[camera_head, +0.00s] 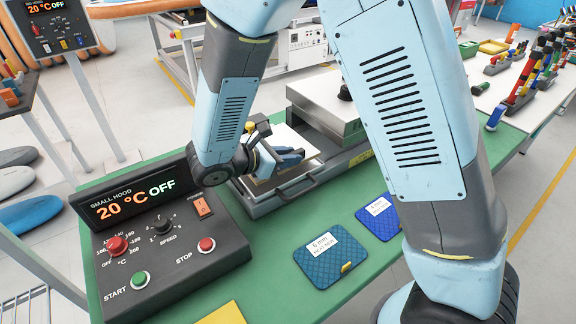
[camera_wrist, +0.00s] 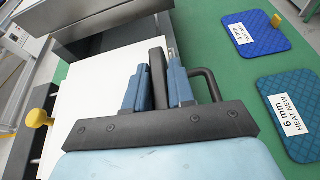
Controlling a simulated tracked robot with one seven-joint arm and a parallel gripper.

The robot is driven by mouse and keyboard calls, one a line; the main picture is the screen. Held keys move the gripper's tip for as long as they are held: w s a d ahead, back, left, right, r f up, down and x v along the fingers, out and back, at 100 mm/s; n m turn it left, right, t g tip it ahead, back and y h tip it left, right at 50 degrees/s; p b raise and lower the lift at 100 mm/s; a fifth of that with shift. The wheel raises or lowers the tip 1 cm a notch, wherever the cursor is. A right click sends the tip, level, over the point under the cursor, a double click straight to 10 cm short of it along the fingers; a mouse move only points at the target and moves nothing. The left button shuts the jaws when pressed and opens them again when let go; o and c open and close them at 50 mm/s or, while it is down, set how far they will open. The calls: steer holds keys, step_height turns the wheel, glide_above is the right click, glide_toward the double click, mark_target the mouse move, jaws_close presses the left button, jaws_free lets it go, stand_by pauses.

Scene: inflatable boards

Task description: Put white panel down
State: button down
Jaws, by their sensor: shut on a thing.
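The white panel (camera_head: 297,143) lies flat at the open front tray (camera_head: 275,203) of a grey press, beneath my gripper. In the wrist view the white panel (camera_wrist: 92,88) stretches left of and beyond the fingers. My gripper (camera_head: 287,157) is low over the tray; in the wrist view its blue fingers (camera_wrist: 157,82) are close together with a dark bar between them. I cannot tell whether the panel rests fully on the tray.
The grey press top (camera_head: 325,100) stands just behind. A control box (camera_head: 165,240) reading 20 °C OFF is at left. Blue 6 mm (camera_head: 331,256) and 4 mm (camera_head: 381,217) pads lie on the green table (camera_head: 275,290). A black tray handle (camera_wrist: 209,84) is beside the fingers.

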steer(key=shift+w+a+f, duration=0.15)
steer(key=shift+w+f, duration=0.15)
steer(key=shift+f, duration=1.5)
steer(key=shift+f, duration=0.1)
steer(key=c, duration=1)
jaws_free()
steer(key=shift+o, duration=0.2)
